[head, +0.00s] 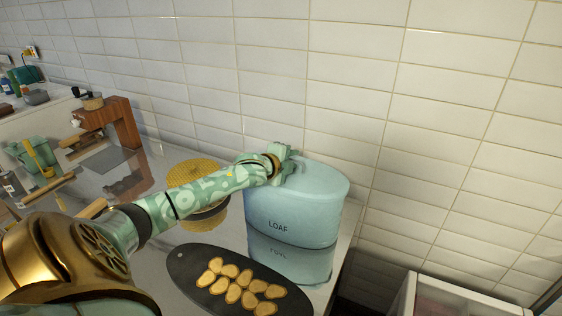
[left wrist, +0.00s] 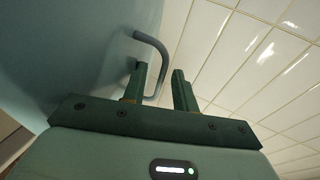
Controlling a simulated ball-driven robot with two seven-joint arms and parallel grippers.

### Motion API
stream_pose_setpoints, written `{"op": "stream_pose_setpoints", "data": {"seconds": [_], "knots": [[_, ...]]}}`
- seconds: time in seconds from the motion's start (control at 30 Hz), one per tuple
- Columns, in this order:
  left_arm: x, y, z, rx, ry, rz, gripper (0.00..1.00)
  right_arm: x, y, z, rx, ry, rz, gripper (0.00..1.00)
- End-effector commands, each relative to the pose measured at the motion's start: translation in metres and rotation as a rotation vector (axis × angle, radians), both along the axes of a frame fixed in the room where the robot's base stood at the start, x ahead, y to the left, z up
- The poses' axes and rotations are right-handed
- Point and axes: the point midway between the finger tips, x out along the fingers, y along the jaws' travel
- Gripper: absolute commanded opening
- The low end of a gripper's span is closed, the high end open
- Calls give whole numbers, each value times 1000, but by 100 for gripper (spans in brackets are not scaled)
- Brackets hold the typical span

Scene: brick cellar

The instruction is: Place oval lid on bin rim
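The pale blue bin marked LOAF (head: 297,212) stands upright on the shiny counter near the wall. Its pale blue oval top, which looks like the lid (head: 325,177), lies over the rim; I cannot tell whether it is fully seated. My left gripper (head: 284,158) is at the back left of this top. In the left wrist view my left gripper (left wrist: 160,88) has its fingers apart. A grey bent handle (left wrist: 153,45) rises by the left finger, one leg reaching down between the fingers. The pale blue surface (left wrist: 65,50) fills the left side. My right gripper is not in view.
A dark oval board (head: 190,268) with several bread slices lies in front of the bin. A round yellow woven thing (head: 193,171) is behind my left arm. A wooden stand (head: 118,122) is further left. The tiled wall (head: 350,90) is close behind the bin.

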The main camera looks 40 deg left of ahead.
Motion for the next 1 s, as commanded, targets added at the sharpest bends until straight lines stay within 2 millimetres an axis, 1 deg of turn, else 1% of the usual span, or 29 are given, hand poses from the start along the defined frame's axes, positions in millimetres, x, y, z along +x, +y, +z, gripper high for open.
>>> {"op": "stream_pose_setpoints", "data": {"seconds": [0.03, 0.3, 0.4, 0.5, 0.7, 1.0], "knots": [[-10, -2, 2, 3, 7, -2, 32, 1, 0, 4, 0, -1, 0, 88], [-63, -10, 23, 1, 4, -2, 32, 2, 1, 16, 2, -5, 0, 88], [-78, -12, 29, 2, 2, -1, 32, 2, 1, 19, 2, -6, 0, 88], [-88, -14, 33, 1, 1, 0, 32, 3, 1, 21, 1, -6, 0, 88], [-97, -15, 37, 1, -2, 1, 32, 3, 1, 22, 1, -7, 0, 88], [-96, -15, 37, -2, -3, 2, 32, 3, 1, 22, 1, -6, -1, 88]]}}
